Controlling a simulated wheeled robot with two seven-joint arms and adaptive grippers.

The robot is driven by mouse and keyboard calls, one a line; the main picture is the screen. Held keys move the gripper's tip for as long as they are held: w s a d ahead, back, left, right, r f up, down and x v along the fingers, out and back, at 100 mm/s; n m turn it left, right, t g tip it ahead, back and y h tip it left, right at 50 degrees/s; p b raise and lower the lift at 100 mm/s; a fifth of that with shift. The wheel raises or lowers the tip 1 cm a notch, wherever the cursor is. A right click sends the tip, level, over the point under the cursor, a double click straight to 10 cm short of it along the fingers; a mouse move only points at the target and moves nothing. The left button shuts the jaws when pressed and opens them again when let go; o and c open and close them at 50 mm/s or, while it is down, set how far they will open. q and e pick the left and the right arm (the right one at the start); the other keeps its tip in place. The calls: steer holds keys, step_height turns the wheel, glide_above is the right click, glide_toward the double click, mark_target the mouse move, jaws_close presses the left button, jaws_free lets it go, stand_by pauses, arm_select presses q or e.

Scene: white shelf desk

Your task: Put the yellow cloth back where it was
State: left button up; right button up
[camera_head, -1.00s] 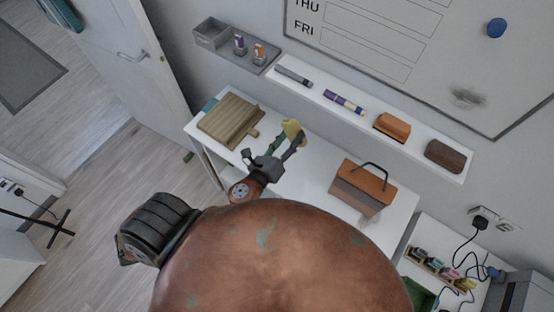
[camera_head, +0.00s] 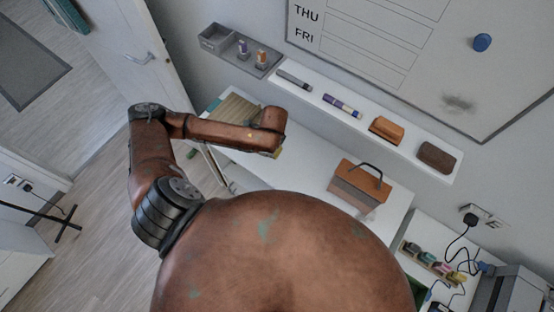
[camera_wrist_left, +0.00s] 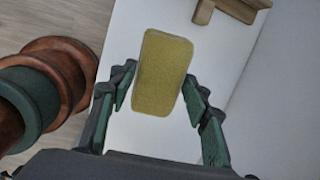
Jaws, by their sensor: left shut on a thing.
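In the left wrist view, the yellow cloth (camera_wrist_left: 163,73) is a thick, rounded block between the fingertips of my left gripper (camera_wrist_left: 160,90). The gripper is shut on it and holds it over the white desk (camera_wrist_left: 143,138). In the head view only a small yellow edge of the cloth (camera_head: 279,154) shows, below the end of my left arm. That arm hides the left gripper there. My right gripper is in neither view.
A wooden board (camera_head: 238,108) lies on the desk's left end, partly behind my arm. An orange-brown box with a black handle (camera_head: 359,187) stands to the right. The wall ledge (camera_head: 312,96) holds markers and two erasers (camera_head: 386,130). A grey tray (camera_head: 232,45) is at its left.

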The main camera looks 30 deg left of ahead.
arm_select(q)
steer(key=s+a+r+n+g+h+p, duration=0.1)
steer(key=s+a+r+n+h, duration=0.15)
steer(key=s+a, duration=0.5)
steer(key=shift+n, duration=0.55)
steer(key=w+d+f, duration=0.1)
steer(key=d, duration=0.1)
steer(key=w+d+f, duration=0.1)
steer(key=w+d, duration=0.1)
steer(key=w+d+f, duration=0.1)
steer(key=w+d, duration=0.1)
steer(key=shift+d+f+p, duration=0.15)
steer(key=shift+f+p, duration=0.2)
steer(key=shift+g, duration=0.3)
steer(key=w+d+f, duration=0.2)
steer(key=f, duration=0.1)
steer(key=w+d+f, duration=0.1)
steer(key=f, duration=0.1)
steer(key=shift+w+d+f, duration=0.1)
steer(key=shift+w, duration=0.05)
steer(key=shift+w+d+f, duration=0.25)
steer(key=shift+f, duration=0.2)
step_height(320, 180, down, 3)
steer(key=shift+w+d+f+p, duration=0.1)
steer(key=shift+f+p, duration=0.1)
steer(key=shift+p, duration=0.1)
steer(key=o, duration=1)
steer(key=shift+o, duration=0.2)
